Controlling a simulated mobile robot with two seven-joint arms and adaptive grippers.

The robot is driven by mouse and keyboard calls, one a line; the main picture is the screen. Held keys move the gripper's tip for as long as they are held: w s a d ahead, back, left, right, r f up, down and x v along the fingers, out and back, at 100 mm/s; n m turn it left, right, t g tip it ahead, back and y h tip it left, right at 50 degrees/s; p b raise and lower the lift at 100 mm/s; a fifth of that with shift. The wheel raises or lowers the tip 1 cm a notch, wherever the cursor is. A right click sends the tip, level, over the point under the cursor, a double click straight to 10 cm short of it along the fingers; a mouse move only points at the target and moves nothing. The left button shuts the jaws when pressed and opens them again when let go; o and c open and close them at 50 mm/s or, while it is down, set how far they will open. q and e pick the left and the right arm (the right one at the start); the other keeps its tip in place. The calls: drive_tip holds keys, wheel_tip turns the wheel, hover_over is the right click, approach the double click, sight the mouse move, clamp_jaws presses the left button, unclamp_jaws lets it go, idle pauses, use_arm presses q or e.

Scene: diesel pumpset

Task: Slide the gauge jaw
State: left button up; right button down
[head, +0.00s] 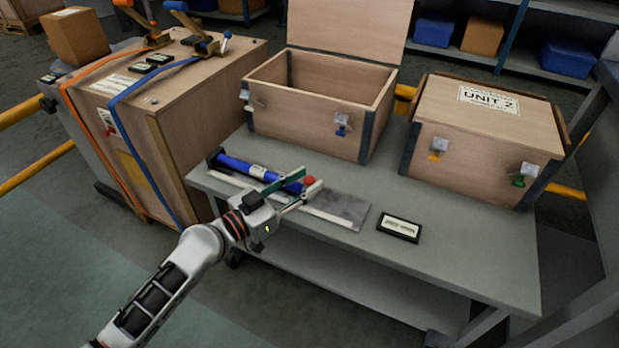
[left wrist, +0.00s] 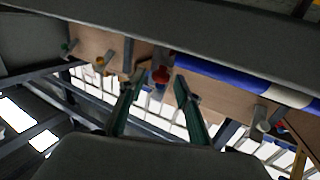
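A gauge with a blue cylindrical body (head: 238,167) lies on a flat grey plate (head: 345,209) on the bench. A small red piece (head: 309,181) is at its right end, and a dark upright block stands at its left end. I cannot tell for sure which part is the jaw. My left gripper (head: 309,178) is at the red end, its green-grey fingers apart. In the left wrist view the open fingers (left wrist: 157,88) have the red piece (left wrist: 161,75) between or just beyond their tips; contact cannot be told. The blue body (left wrist: 240,80) runs off to the right there. My right gripper is not in view.
The grey bench (head: 460,258) carries an open wooden box (head: 305,122), a closed box marked UNIT 2 (head: 480,150) and a small black labelled plate (head: 399,228). A strapped wooden crate (head: 185,130) stands at left. The bench's front right is clear.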

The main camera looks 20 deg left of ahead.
use_arm(q)
drive_tip(key=shift+x, duration=0.95)
drive_tip(key=shift+f, duration=0.1)
drive_tip(key=shift+c, duration=0.3)
